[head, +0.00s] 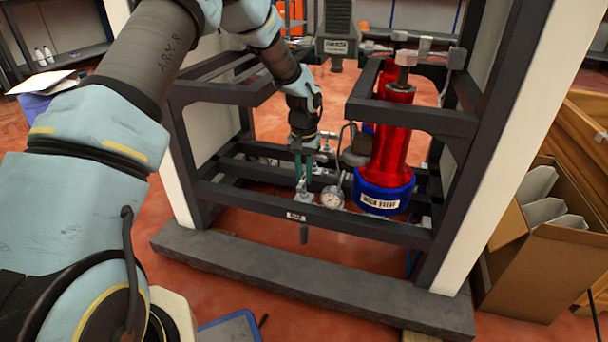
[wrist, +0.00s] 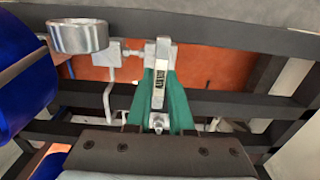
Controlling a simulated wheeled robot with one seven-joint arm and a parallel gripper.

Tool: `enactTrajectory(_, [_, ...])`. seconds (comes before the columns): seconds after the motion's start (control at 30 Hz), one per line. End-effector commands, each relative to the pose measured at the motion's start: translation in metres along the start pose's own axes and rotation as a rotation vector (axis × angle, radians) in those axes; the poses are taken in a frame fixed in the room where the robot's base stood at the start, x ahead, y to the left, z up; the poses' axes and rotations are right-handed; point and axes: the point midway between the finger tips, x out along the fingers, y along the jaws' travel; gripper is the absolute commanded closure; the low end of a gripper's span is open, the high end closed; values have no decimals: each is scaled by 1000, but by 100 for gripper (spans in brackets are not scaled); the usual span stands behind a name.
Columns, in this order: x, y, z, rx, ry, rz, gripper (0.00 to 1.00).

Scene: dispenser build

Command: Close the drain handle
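A metal piece with a white label (wrist: 158,82), which looks like the drain handle, stands in the middle of the wrist view. My gripper (wrist: 160,78) has its two green fingers on either side of this piece, close against it; they look shut on it. In the head view my gripper (head: 304,172) points down inside the dark frame, left of the pressure gauge (head: 332,197). The exact finger contact is hard to see.
A red cylinder (head: 395,140) with a blue labelled base (head: 383,193) stands right of my gripper. Dark frame bars (head: 240,197) surround the fittings. A thin pipe (wrist: 108,98) runs beside the fingers. An open cardboard box (head: 525,255) stands at the right.

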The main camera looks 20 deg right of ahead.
Motion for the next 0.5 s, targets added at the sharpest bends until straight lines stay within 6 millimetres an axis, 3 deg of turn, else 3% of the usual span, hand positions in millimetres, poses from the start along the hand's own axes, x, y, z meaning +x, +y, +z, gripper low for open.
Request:
enactTrajectory(0.13, [0, 0, 0, 0, 0, 0, 100])
enactTrajectory(0.5, [0, 0, 0, 0, 0, -1, 100])
